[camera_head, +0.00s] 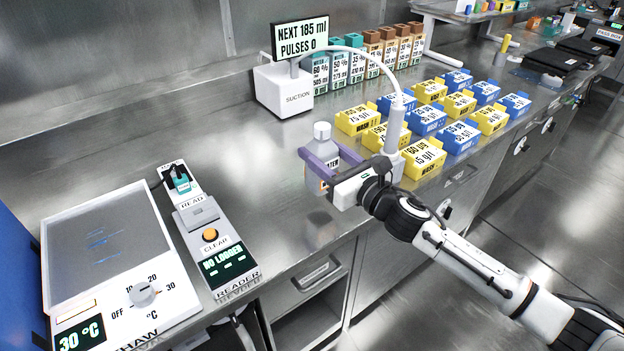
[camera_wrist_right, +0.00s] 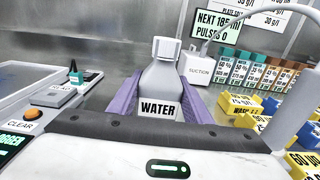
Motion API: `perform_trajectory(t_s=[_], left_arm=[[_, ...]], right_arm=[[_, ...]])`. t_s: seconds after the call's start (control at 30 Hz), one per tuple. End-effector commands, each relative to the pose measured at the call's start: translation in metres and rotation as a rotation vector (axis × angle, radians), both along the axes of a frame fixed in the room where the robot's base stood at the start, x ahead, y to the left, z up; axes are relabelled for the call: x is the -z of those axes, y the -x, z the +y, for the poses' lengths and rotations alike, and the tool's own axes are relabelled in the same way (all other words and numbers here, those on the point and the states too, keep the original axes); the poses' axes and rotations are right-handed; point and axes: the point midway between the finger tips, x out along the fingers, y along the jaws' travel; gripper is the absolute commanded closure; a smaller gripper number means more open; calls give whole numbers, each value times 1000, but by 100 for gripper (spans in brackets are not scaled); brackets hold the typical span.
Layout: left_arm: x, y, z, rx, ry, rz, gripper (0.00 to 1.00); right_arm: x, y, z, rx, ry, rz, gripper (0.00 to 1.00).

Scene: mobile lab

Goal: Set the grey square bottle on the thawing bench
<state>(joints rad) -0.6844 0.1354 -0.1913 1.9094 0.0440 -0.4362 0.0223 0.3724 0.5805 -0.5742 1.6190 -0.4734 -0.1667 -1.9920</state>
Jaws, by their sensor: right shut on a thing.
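The grey square bottle (camera_head: 322,150), with a white cap and a label reading WATER, is upright between the purple fingers of my right gripper (camera_head: 318,168). The right wrist view shows the bottle (camera_wrist_right: 160,80) too, gripped on both sides by the fingers (camera_wrist_right: 158,105). In the head view it is over the front part of the steel counter; I cannot tell whether its base touches. The thawing bench (camera_head: 60,255) is at the left, a white unit with a grey flat top, a dial and a 30 °C display. My left gripper is not in view.
A reader (camera_head: 208,235) with an orange button stands right of the thawing bench. A suction unit (camera_head: 284,92) with a display and hose is behind. Several yellow and blue boxes (camera_head: 428,120) fill the counter at right. Bare counter (camera_head: 265,190) lies between reader and bottle.

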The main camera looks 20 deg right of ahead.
Motion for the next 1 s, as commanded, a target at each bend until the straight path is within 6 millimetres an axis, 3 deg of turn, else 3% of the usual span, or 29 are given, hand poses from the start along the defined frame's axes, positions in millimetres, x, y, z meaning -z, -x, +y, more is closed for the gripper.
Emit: perform_trajectory(t_s=[0.43, 0.8, 0.83, 0.93, 1.0], left_arm=[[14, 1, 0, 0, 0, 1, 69], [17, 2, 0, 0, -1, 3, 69], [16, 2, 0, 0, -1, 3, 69], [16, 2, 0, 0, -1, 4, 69], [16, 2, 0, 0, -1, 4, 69]], right_arm=[[50, 0, 0, 1, -4, -2, 88], [55, 0, 0, 0, -1, -5, 88], [56, 0, 0, 1, 0, -2, 52], [55, 0, 0, 1, 1, -1, 37], [55, 0, 0, 1, 1, -1, 37]])
